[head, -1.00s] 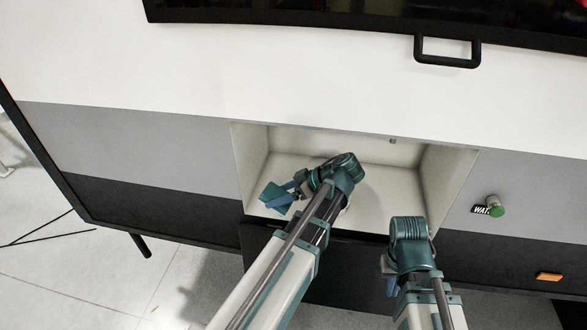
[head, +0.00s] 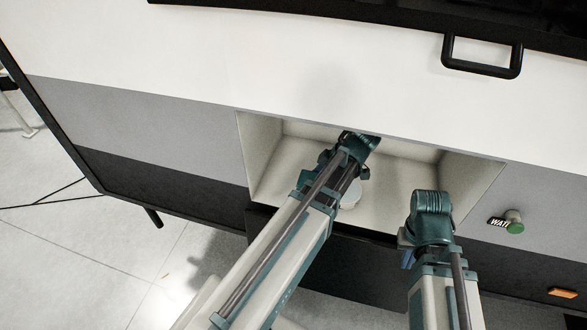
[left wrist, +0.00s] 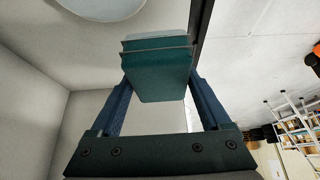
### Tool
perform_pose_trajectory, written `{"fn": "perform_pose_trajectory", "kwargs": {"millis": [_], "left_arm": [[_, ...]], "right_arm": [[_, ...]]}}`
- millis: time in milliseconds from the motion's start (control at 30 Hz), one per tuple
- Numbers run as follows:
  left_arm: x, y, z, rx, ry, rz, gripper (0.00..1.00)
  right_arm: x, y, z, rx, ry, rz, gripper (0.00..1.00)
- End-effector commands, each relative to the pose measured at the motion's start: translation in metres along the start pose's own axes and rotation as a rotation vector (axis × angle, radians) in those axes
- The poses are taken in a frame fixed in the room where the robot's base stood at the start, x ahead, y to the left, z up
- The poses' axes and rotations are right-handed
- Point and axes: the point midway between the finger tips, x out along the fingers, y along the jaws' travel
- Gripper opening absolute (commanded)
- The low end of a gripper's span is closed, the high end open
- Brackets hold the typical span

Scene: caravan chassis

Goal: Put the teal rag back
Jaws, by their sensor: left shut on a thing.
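The teal rag (left wrist: 158,78) is a folded, block-like piece between the blue fingers of my left gripper (left wrist: 160,92) in the left wrist view. The gripper is shut on it. In the head view, my left arm reaches into the open compartment (head: 405,190) in the caravan's side, and its wrist hides both the gripper and the rag. My right gripper (head: 407,259) is low at the right, outside the compartment, mostly hidden behind its own wrist. Its jaws cannot be made out.
A pale round object (head: 349,203) sits at the compartment's front, partly behind my left arm; a white disc (left wrist: 102,8) shows in the left wrist view. A black handle (head: 482,56) is above. A green-capped knob (head: 514,222) is at the right.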

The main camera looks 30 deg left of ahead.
Motion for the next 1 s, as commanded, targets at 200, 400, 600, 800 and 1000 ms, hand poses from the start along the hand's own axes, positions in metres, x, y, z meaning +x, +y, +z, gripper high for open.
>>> {"fn": "perform_pose_trajectory", "kwargs": {"millis": [200, 400, 600, 800, 1000], "left_arm": [[0.021, 0.044, -0.036, -0.004, 0.0, -0.003, 0.36], [0.037, 0.077, -0.064, -0.002, 0.001, -0.002, 0.36], [0.061, 0.087, -0.066, 0.002, 0.001, 0.0, 0.36], [0.071, 0.087, -0.06, 0.002, 0.001, 0.0, 0.36], [0.071, 0.087, -0.06, 0.001, 0.001, 0.0, 0.36]], "right_arm": [[0.0, 0.0, 0.0, 0.0, 0.0, 0.0, 0.0], [0.0, 0.0, 0.0, 0.0, 0.0, 0.0, 0.0], [0.02, -0.002, -0.001, 0.001, 0.0, 0.0, 0.0], [0.032, -0.003, -0.002, 0.001, 0.0, 0.0, 0.0], [0.031, -0.003, -0.002, 0.001, 0.0, 0.0, 0.0]]}}
